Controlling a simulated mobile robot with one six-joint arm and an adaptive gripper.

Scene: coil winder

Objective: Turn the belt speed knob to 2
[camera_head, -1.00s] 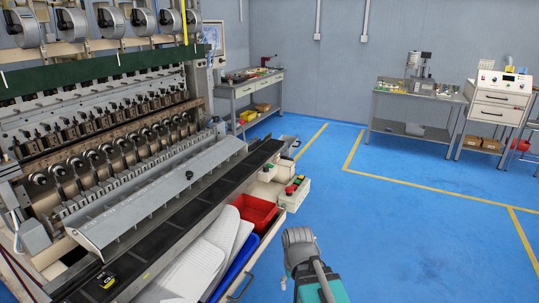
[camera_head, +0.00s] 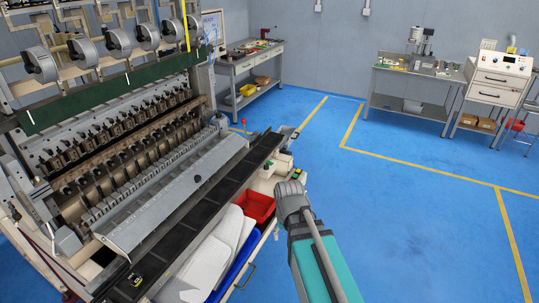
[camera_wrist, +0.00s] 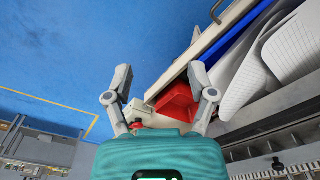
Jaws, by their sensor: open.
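The belt speed knob cannot be made out. A pale control box (camera_head: 284,162) with small coloured buttons stands at the far end of the dark conveyor belt (camera_head: 200,213), just beyond the red bin; my arm partly covers this area in the head view. In the wrist view a pale piece with a red spot (camera_wrist: 137,124) shows between my fingers, mostly hidden by my gripper's body. My gripper (camera_wrist: 167,84) is open and empty, its two grey fingers spread wide. In the head view my arm rises from the bottom edge, right of the bins, fingertips not clear.
The red bin (camera_head: 257,208) and a blue bin (camera_head: 235,270) with white sheets (camera_head: 213,255) sit along the machine's near side. The coil winder (camera_head: 120,170) fills the left. Workbenches (camera_head: 415,85) stand by the wall. Blue floor (camera_head: 400,200) on the right is clear.

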